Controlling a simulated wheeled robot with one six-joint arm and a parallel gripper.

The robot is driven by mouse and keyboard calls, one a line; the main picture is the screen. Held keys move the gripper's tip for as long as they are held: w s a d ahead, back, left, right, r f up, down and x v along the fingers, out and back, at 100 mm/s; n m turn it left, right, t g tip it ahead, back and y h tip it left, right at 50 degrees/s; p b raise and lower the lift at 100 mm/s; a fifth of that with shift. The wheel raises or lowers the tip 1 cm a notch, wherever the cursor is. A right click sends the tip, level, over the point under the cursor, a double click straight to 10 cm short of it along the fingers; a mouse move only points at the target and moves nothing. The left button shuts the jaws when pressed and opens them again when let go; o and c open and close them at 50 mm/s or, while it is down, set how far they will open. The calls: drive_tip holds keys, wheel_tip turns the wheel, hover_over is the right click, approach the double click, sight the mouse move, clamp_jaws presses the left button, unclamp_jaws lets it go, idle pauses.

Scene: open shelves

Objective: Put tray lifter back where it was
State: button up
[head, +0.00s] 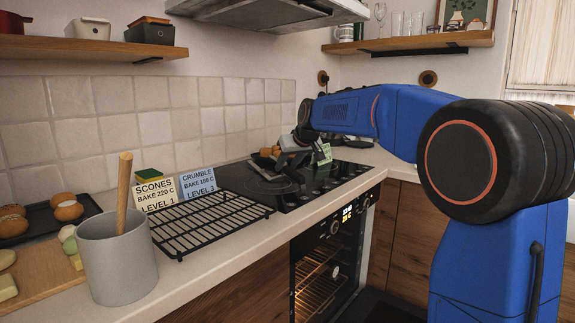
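My gripper (288,172) is over the black hob (318,183), at the end of my blue arm. It is small and dark in the head view, and I cannot tell whether its fingers are open or shut. I cannot make out a tray lifter clearly; any such thing at the gripper blends with the dark fingers and hob. A small brownish thing (268,151) shows just behind the gripper, too small to name.
A black wire rack (205,222) lies on the counter left of the hob. A grey pot (118,265) with a wooden handle stands in front. Cards for scones (156,193) and crumble (198,183) stand behind the rack. The lit oven (322,272) is below the hob.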

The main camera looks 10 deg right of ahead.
drive_tip(key=shift+r, duration=0.6)
drive_tip(key=v, duration=1.2)
drive_tip(key=s+d+f+m+g, duration=0.1)
drive_tip(key=s+f, duration=0.9)
drive_tip(key=s, duration=0.5)
drive_tip(key=s+d+f+g+h, duration=0.1)
drive_tip(key=s+d+f, duration=0.1)
drive_tip(key=s+f, duration=0.9)
drive_tip(key=s+d+f+m+g+h, duration=0.1)
drive_tip(key=s+d+f+g, duration=0.1)
drive_tip(key=s+f, duration=0.9)
drive_tip(key=s, duration=0.8)
drive_tip(key=shift+d+m, duration=0.2)
drive_tip(key=shift+m, duration=0.1)
drive_tip(key=shift+s, duration=0.1)
